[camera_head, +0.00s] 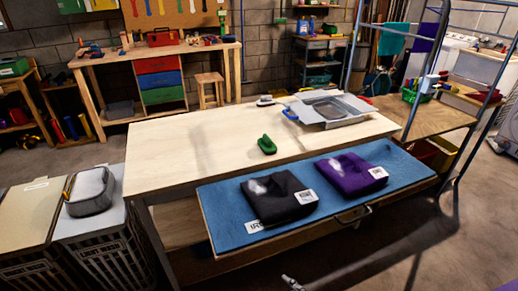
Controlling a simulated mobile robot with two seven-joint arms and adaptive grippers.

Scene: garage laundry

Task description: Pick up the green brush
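The green brush (266,145) lies on the pale wooden table (190,150), near the middle of its top and just behind the blue ironing surface. It looks like a small green block with an arched handle. Nothing touches it. Neither of my grippers can be made out in the head view. A small grey metallic piece shows at the bottom edge, and I cannot tell what it is.
A blue pull-out ironing board (225,215) holds a folded black garment (278,197) and a folded purple one (350,174). A grey tray (330,108) and a small iron-like item (265,101) stand behind the brush. Hampers (95,240) stand left. The tabletop around the brush is clear.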

